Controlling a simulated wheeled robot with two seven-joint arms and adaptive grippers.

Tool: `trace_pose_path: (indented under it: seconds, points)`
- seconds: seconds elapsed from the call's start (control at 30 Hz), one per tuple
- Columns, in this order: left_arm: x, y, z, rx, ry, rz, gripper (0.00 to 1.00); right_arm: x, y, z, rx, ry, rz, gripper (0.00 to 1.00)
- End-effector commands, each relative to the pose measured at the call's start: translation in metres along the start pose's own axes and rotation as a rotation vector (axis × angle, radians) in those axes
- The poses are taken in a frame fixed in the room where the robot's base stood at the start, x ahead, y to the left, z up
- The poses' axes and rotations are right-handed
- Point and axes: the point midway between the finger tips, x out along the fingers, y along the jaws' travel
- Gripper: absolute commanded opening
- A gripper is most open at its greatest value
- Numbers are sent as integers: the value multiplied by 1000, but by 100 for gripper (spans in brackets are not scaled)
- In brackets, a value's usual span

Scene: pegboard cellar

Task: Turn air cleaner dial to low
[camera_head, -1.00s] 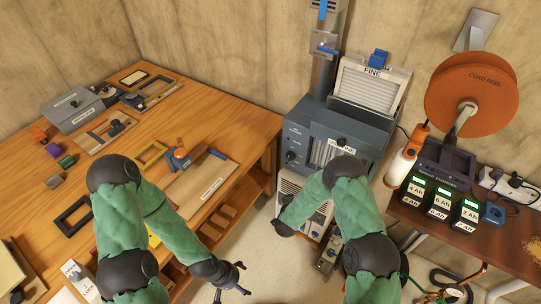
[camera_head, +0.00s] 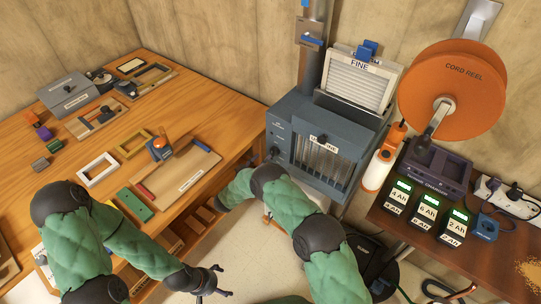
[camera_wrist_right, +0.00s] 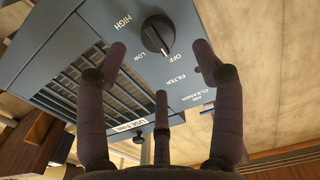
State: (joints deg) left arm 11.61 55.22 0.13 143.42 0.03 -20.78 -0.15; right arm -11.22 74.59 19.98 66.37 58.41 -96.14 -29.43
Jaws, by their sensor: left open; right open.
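The blue-grey air cleaner (camera_head: 286,135) stands on the floor in the middle of the head view. Its black dial (camera_wrist_right: 157,36) shows in the right wrist view, with HIGH, LOW and OFF around it in rotated lettering. The pointer mark appears to face OFF. My right gripper (camera_wrist_right: 160,62) is open, its fingers spread in front of the panel with the dial beyond and between the upper two. It holds nothing, and contact with the dial cannot be told. My arm hides this gripper in the head view. My left gripper (camera_head: 214,282) is open and empty, low beside the workbench.
A wooden workbench (camera_head: 185,112) with frames and small parts fills the left. A FINE filter (camera_head: 360,82) sits atop the cleaner. A wall stands behind.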

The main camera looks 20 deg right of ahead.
Motion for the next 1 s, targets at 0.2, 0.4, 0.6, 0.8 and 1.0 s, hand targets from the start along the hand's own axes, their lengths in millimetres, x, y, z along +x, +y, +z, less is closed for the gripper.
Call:
trace_pose_path:
  seconds: [0.2,0.4,0.6,0.8,1.0]
  points:
    - [8,-3,0,0,0,0,85,37,1,2,0,0,1,68]
    - [11,-4,0,0,0,0,85,54,0,1,1,0,-1,68]
    - [12,-4,0,0,0,0,85,58,0,0,0,0,-2,68]
    - [11,-4,0,0,0,0,85,58,0,0,0,0,-2,56]
    - [11,-4,0,0,0,0,85,58,0,0,1,1,-2,12]
